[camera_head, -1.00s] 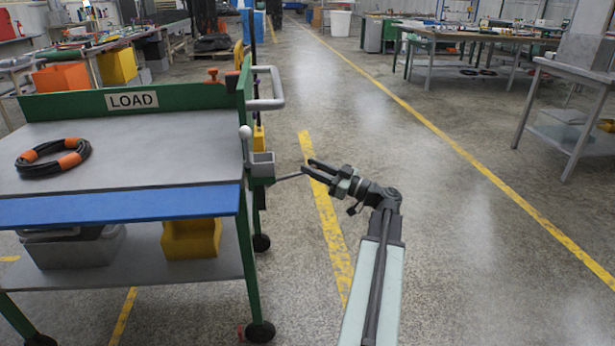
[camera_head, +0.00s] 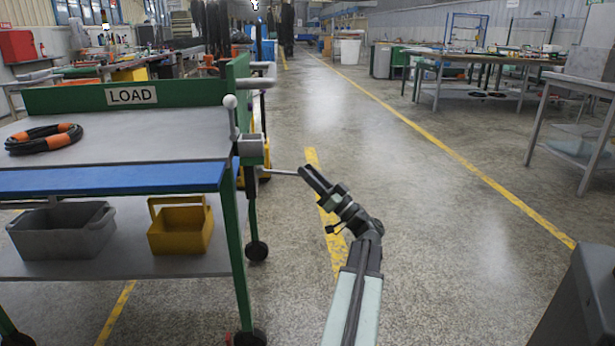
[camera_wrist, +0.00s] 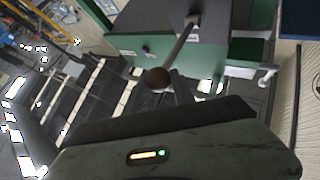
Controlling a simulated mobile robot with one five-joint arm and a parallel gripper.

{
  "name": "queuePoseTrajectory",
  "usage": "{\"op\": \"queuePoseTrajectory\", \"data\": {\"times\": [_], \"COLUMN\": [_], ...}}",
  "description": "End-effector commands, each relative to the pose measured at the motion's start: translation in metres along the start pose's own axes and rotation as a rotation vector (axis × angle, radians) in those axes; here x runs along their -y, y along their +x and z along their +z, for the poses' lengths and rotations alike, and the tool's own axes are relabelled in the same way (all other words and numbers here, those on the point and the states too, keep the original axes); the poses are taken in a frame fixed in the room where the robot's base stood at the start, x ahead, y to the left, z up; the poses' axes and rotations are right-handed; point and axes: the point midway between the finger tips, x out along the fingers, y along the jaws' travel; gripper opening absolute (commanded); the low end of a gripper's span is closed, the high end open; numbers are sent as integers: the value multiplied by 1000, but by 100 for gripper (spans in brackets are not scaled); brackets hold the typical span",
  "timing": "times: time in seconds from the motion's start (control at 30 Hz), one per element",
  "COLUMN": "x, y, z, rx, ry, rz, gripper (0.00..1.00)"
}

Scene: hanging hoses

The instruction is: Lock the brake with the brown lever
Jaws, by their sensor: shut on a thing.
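The brown lever (camera_head: 280,172) is a thin grey rod running out to the right, nearly level, from a grey bracket (camera_head: 250,150) on the cart's side. Its round brown knob (camera_wrist: 158,80) shows in the wrist view, close to my finger; in the head view the knob is hidden at my gripper. My gripper (camera_head: 305,172) is shut at the rod's outer end, right of the cart. A second lever with a white ball knob (camera_head: 230,102) stands upright at the same bracket.
The green cart marked LOAD (camera_head: 131,95) carries a coiled hose (camera_head: 44,138) on top. A grey bin (camera_head: 60,232) and a yellow bin (camera_head: 181,228) stand on its lower shelf. The floor right of my arm is mostly clear. A dark grey object (camera_head: 585,300) stands at the lower right.

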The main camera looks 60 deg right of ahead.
Motion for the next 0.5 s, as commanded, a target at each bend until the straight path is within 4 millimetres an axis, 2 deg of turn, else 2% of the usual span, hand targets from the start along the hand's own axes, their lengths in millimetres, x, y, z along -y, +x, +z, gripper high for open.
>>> {"op": "queuePoseTrajectory", "data": {"times": [0.23,0.27,0.3,0.5], "x": [-8,-9,-9,-8], "y": [-5,-5,-6,-6], "z": [-5,-5,-6,-6], "rx": [-2,-3,-3,-2], "ry": [-6,-7,-8,-8], "rz": [18,19,19,17], "gripper": [0,38,50,52]}}
